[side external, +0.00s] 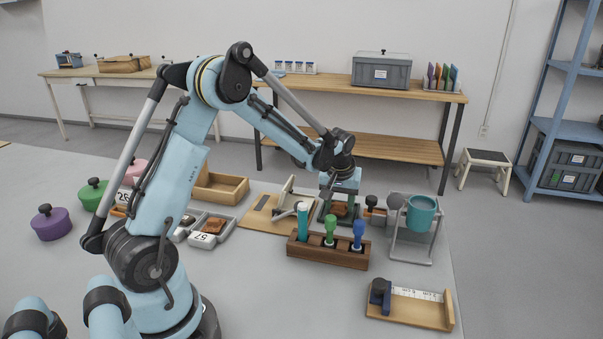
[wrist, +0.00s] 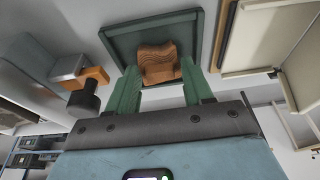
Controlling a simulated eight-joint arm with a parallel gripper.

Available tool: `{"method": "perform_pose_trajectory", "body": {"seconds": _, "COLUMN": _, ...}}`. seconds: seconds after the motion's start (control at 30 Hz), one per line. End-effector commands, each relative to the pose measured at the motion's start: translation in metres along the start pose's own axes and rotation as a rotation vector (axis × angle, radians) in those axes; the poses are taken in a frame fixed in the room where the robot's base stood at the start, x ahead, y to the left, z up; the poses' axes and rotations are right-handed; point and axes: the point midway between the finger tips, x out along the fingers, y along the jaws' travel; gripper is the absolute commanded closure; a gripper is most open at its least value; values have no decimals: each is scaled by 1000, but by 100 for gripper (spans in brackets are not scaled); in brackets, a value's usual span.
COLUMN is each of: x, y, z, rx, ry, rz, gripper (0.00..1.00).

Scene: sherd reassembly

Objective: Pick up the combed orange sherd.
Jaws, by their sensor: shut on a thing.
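The combed orange sherd (wrist: 157,54) has wavy ridges on its face and lies between the green fingers of my gripper (wrist: 158,80) in the wrist view. The fingers are shut on it. A dark green square tray (wrist: 118,38) is right behind the sherd; I cannot tell whether the sherd still touches its floor. In the side external view my gripper (side external: 340,207) points down at the green tray (side external: 325,214), and the orange-brown sherd (side external: 342,209) shows partly, between the fingers and behind the tool rack.
A wooden rack (side external: 328,253) with teal, green and blue handled tools stands close in front. A measuring board (side external: 410,308) lies front right.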

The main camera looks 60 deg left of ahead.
Motion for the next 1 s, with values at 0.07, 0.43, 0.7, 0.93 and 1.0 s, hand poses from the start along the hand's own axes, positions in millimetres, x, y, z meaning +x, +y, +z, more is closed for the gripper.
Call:
{"method": "perform_pose_trajectory", "body": {"seconds": 0.07, "x": -5, "y": 0, "z": -1, "rx": 0, "ry": 0, "rz": 0, "gripper": 79}}
{"method": "perform_pose_trajectory", "body": {"seconds": 0.43, "x": -63, "y": 20, "z": 12, "rx": 7, "ry": 1, "rz": 1, "gripper": 79}}
{"method": "perform_pose_trajectory", "body": {"seconds": 0.7, "x": -105, "y": 50, "z": 46, "rx": 5, "ry": 0, "rz": 0, "gripper": 79}}
{"method": "perform_pose_trajectory", "body": {"seconds": 0.93, "x": -124, "y": 62, "z": 60, "rx": 1, "ry": 0, "rz": 0, "gripper": 79}}
{"method": "perform_pose_trajectory", "body": {"seconds": 1.0, "x": -125, "y": 59, "z": 58, "rx": -2, "ry": -1, "rz": 0, "gripper": 79}}
